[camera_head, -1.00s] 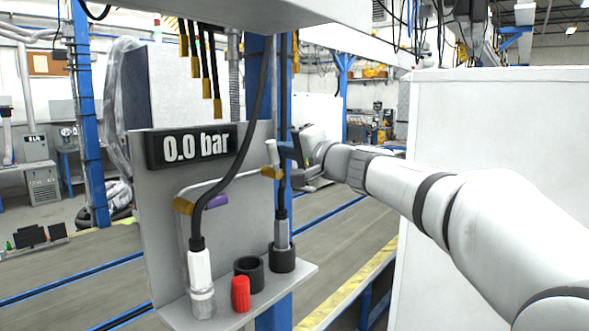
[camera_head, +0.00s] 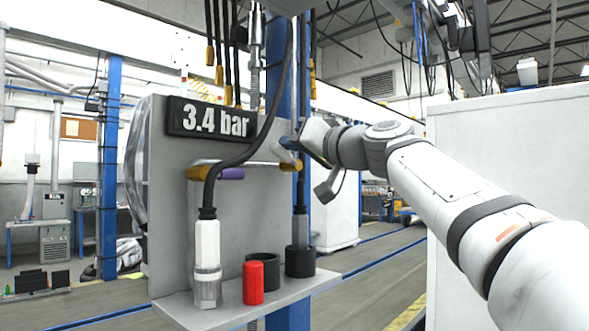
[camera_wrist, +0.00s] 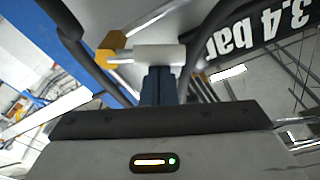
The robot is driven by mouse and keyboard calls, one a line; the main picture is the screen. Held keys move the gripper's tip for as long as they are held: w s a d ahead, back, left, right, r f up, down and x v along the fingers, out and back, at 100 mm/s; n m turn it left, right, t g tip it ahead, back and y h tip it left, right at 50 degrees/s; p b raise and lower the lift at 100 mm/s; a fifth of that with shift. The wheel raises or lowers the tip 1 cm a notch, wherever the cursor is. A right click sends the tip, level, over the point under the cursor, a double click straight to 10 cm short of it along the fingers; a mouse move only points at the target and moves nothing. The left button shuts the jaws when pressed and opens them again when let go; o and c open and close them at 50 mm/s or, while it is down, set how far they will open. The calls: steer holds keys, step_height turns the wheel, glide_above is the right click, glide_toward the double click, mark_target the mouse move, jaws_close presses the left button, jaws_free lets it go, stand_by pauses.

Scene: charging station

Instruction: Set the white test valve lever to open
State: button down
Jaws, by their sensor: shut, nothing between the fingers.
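The white test valve lever (camera_wrist: 160,54) shows in the wrist view as a short white bar lying across the tips of my gripper, with a gold valve body (camera_wrist: 112,42) by its left end. In the head view the gold valve (camera_head: 290,167) sits on the right pipe, and the lever is mostly hidden by my gripper (camera_head: 290,143). My gripper's blue fingers (camera_wrist: 158,80) are shut together, with their tips right up against the lever's side; I cannot tell whether they touch. The pressure display (camera_head: 211,119) reads 3.4 bar.
A purple lever (camera_head: 231,173) on another gold valve (camera_head: 199,173) is left of the test valve. A black hose runs to a white connector (camera_head: 207,248). A red cap (camera_head: 253,283) and black sockets (camera_head: 300,261) stand on the shelf. A white cabinet (camera_head: 510,150) is at right.

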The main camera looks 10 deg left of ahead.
steer(key=n+b, duration=0.1)
steer(key=f+n+b, duration=0.1)
steer(key=s+n+b, duration=0.1)
steer(key=n, duration=0.1)
steer(key=shift+a+f+y+b, duration=0.3)
steer(key=shift+f+b, duration=0.05)
steer(key=shift+b, duration=0.05)
steer(key=shift+f+b, duration=0.1)
steer(key=shift+b, duration=0.2)
steer(key=shift+s, duration=0.1)
step_height(320, 180, up, 5)
steer(key=p, duration=0.4)
steer(key=f+b+v, duration=0.1)
steer(key=b+v, duration=0.2)
steer(key=v, duration=0.6)
steer(key=shift+d, duration=0.15)
